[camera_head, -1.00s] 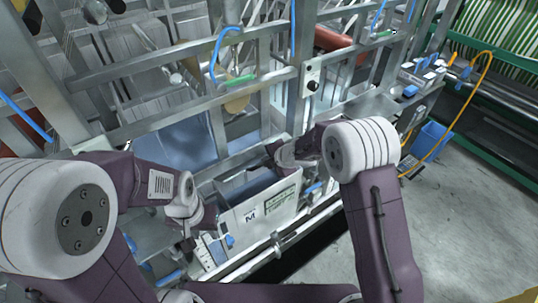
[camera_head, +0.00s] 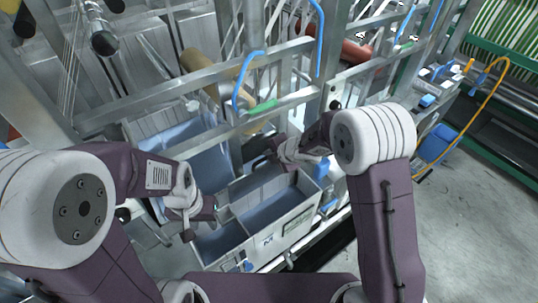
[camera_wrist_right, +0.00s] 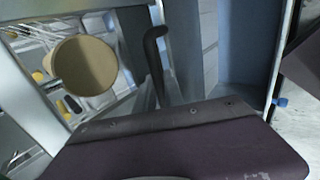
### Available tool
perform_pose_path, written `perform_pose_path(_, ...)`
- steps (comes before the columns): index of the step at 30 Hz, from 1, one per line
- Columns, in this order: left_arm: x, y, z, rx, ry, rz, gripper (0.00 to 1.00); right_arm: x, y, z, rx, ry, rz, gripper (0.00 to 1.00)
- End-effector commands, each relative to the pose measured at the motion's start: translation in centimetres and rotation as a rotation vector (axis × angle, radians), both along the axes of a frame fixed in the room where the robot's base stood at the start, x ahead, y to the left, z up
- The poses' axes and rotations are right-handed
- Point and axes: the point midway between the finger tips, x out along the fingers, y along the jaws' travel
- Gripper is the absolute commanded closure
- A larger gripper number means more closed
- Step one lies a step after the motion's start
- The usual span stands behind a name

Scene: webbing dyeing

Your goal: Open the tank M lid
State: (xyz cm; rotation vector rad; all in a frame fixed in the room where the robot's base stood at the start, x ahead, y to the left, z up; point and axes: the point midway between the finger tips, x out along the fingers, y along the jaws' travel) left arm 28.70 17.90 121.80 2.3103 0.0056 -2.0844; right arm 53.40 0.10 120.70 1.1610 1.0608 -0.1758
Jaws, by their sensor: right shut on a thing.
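Tank M (camera_head: 284,234) is the pale tank with an "M" label on its front in the head view. Its top shows open, with blue-looking compartments inside. My right gripper (camera_head: 268,152) is at the tank's far edge, shut on what looks like the tank M lid's handle; the grip itself is small and partly hidden. The lid appears raised at the back, but its outline is hard to make out. A dark hooked bar (camera_wrist_right: 156,62), perhaps the handle, stands in the right wrist view. My left gripper (camera_head: 198,222) is over the tank's left part, empty, its fingers apart.
A metal frame with posts and a crossbar (camera_head: 290,103) stands close behind the tank. A blue hose (camera_head: 240,80) hangs there. A beige roll (camera_wrist_right: 84,66) shows in the right wrist view. Grey floor (camera_head: 470,230) is open at the right.

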Motion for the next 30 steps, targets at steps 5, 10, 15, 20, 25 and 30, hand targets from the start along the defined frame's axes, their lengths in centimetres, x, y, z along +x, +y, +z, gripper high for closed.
perform_pose_path(5, 0.0, 0.0, 0.04, 0.0, 0.0, 0.0, 0.64, -0.14, -0.01, 0.0, -0.002, 0.0, 0.004, 1.0)
perform_pose_path(10, 0.0, 0.0, 0.04, 0.0, 0.0, 0.0, 0.64, -0.16, 0.0, 0.01, -0.002, 0.0, 0.004, 1.0)
perform_pose_path(15, 0.0, 0.0, 0.04, 0.0, 0.0, 0.0, 0.64, -0.14, 0.01, 0.02, -0.002, 0.0, 0.004, 1.0)
perform_pose_path(20, -0.01, 0.0, 0.05, 0.0, 0.0, 0.0, 0.64, -0.13, -0.01, 0.02, -0.001, 0.001, 0.004, 0.66)
perform_pose_path(25, -0.01, 0.0, 0.05, 0.0, 0.0, 0.0, 0.64, -0.12, -0.02, 0.04, 0.0, 0.0, 0.002, 0.66)
perform_pose_path(30, 0.0, 0.0, 0.21, 0.0, 0.0, 0.0, 0.64, -0.42, -0.29, 0.64, -0.001, -0.001, 0.002, 0.66)
